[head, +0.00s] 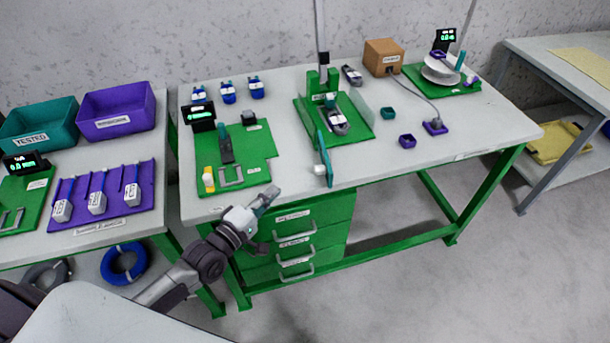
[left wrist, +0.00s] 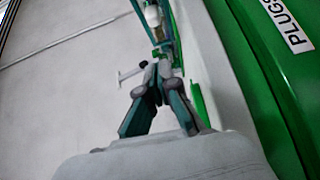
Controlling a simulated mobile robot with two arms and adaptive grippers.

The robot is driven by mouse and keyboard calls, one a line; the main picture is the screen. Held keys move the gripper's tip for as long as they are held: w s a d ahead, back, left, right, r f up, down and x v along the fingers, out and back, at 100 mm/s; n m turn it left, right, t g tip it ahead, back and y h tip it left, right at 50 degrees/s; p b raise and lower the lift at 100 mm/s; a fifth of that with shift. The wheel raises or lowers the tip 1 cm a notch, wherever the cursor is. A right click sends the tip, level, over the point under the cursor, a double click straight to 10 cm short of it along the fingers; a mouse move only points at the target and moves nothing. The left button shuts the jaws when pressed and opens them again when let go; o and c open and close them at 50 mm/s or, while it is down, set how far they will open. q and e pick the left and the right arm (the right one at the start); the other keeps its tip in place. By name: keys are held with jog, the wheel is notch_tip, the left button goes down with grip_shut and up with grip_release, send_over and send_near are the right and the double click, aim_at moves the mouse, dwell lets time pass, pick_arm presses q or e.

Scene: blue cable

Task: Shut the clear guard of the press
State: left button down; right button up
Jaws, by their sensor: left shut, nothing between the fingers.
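The press (head: 322,80) stands on a green base plate at the middle of the table, with a dark part lying under it. Its guard (head: 325,157) shows as a thin teal-edged panel standing out toward the table's front edge, swung open. A white handle (head: 320,170) is on its lower part. My left gripper (head: 266,196) is shut and empty near the front table edge, left of the guard and apart from it. In the left wrist view the closed fingertips (left wrist: 160,72) point toward a teal edge with a white piece (left wrist: 152,16), apparently the guard's handle. My right gripper is not visible.
A green fixture plate (head: 262,143) with a yellow item lies left of the press. Drawers (head: 293,235) sit below the front edge.

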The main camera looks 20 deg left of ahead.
pick_arm(q)
jog(key=x, duration=0.6)
jog(key=shift+w, duration=0.1)
jog(key=w+d, duration=0.1)
jog(key=d+p, duration=0.1)
jog(key=d, duration=0.1)
jog(key=shift+w, duration=0.35)
jog(key=shift+w+d, duration=0.2)
jog(key=shift+d, duration=0.2)
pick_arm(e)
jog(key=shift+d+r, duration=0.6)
pick_arm(q)
jog(key=shift+d, duration=0.1)
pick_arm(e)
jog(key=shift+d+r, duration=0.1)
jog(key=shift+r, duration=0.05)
